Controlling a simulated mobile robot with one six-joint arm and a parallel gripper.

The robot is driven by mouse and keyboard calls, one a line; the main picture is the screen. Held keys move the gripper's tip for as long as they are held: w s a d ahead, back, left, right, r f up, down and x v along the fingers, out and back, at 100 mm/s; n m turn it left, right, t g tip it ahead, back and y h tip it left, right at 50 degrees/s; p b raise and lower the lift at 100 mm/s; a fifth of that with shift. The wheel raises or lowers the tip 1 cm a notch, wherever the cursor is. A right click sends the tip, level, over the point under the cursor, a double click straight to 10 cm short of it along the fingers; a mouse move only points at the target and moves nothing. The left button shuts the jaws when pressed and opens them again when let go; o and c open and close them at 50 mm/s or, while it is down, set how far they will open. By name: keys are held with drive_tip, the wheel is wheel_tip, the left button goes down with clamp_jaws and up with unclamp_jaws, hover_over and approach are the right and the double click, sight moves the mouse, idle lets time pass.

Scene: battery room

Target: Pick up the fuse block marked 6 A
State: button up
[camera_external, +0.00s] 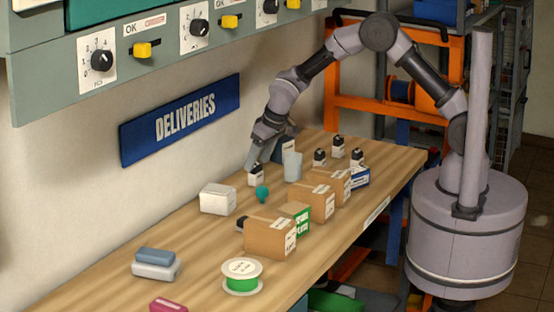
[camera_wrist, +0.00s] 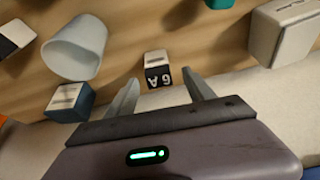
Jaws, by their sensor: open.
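The fuse block marked 6 A (camera_wrist: 158,70) has a white top and a black face with white lettering, upside down in the wrist view. It stands on the wooden bench, and also shows in the external view (camera_external: 255,178) below my gripper. My gripper (camera_wrist: 160,80) is open and empty. Its two pale fingers point towards the block, one to each side in the picture; I cannot tell whether the block is between them. In the external view my gripper (camera_external: 261,153) is low over the bench, close to the block.
A pale grey cup (camera_wrist: 75,48) and a dark blue box (camera_wrist: 70,103) stand left of the block in the wrist view. A white box (camera_external: 217,199) and teal ball (camera_external: 262,193) are nearby. Other black-and-white blocks (camera_external: 338,148) and cardboard boxes (camera_external: 270,237) occupy the bench. The wall runs alongside.

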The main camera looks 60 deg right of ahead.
sight(257, 165)
drive_tip(key=x, duration=0.1)
drive_tip(key=b+x, duration=0.1)
drive_tip(key=x, duration=0.1)
drive_tip(key=b+x, duration=0.1)
drive_tip(key=x, duration=0.1)
drive_tip(key=shift+s+f, duration=0.1)
drive_tip(key=shift+s, duration=0.25)
drive_tip(key=c, duration=0.3)
clamp_jaws()
drive_tip(key=shift+r, duration=0.25)
